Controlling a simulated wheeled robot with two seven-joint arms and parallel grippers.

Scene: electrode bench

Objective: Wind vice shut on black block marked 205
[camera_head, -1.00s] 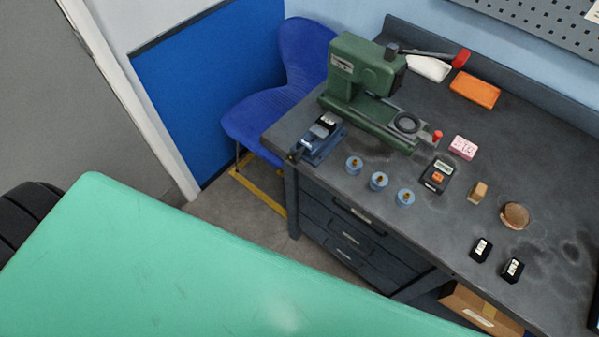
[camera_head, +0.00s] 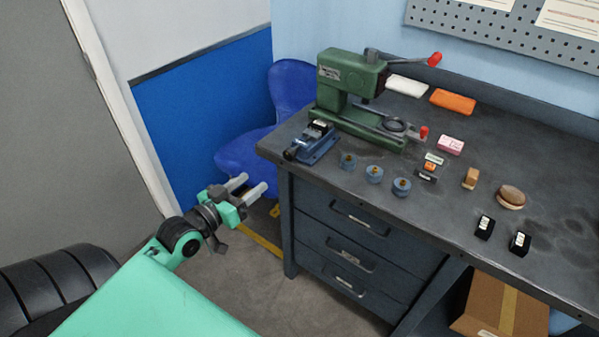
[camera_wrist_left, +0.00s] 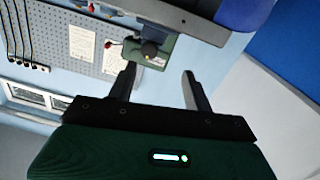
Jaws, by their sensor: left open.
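The small blue vice (camera_head: 316,147) stands at the left front corner of the bench, its dark screw end at the left edge. A black block with a white label (camera_head: 319,126) sits at the vice's jaws; I cannot read its number or tell whether the jaws touch it. Two other black blocks with white labels, one (camera_head: 485,227) and another (camera_head: 520,243), stand at the bench's right front; their marks are too small to read. My left gripper (camera_head: 252,184) is open and empty, left of the bench and apart from the vice. Its two fingers also show apart in the left wrist view (camera_wrist_left: 160,78).
A green press (camera_head: 350,85) with a red-tipped lever stands behind the vice. Several blue weights (camera_head: 374,174) stand right of it. The bench (camera_head: 400,228) has drawers below its front edge. A blue chair (camera_head: 245,150) is behind my left gripper. Open floor lies left of the bench.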

